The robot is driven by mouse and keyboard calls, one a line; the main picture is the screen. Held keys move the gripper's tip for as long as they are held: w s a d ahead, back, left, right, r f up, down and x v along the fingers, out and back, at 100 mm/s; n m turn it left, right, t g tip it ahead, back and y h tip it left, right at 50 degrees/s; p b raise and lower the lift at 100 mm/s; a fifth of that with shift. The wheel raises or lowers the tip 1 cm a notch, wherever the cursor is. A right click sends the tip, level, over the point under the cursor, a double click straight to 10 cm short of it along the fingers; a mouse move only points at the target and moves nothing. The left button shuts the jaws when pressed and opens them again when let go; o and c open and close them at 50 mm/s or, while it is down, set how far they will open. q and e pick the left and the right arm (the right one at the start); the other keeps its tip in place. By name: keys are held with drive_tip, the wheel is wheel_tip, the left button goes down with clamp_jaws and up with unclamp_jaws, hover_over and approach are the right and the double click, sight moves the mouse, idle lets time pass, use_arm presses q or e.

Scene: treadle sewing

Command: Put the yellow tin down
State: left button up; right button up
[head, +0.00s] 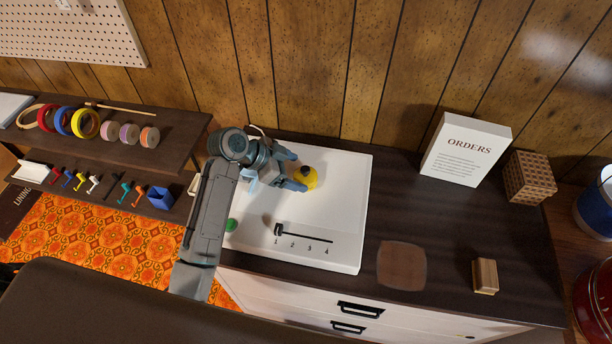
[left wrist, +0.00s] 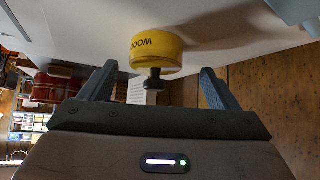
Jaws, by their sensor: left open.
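The yellow tin (head: 311,179) stands on the white panel (head: 335,205), with a dark knob on its lid. In the left wrist view the tin (left wrist: 157,50) appears upside down, with part of its lettering showing. My left gripper (head: 295,171) is open at the tin. In the left wrist view its two fingers (left wrist: 157,84) stand wide apart, one on each side of the dark knob (left wrist: 154,80), with gaps to both sides. The arm hides the left part of the panel in the head view. My right gripper is not in view.
The panel has a slider (head: 304,235) marked 1 to 4 and a green button (head: 231,225). An ORDERS sign (head: 465,150), a woven box (head: 530,177) and a small wooden block (head: 485,276) stand to the right. The dark top around the brown square (head: 402,265) is clear.

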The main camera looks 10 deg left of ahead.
sight(303, 175)
use_arm(q)
drive_tip(key=p+x, duration=0.1)
drive_tip(key=x, duration=0.2)
drive_tip(key=shift+s+d+f, duration=0.1)
drive_tip(key=shift+d, duration=0.2)
drive_tip(key=shift+d+f, duration=0.1)
drive_tip(key=shift+f, duration=0.1)
drive_tip(key=c, duration=1.1)
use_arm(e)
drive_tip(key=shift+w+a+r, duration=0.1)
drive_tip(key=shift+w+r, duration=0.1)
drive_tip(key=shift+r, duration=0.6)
use_arm(q)
drive_tip(key=shift+r, duration=0.1)
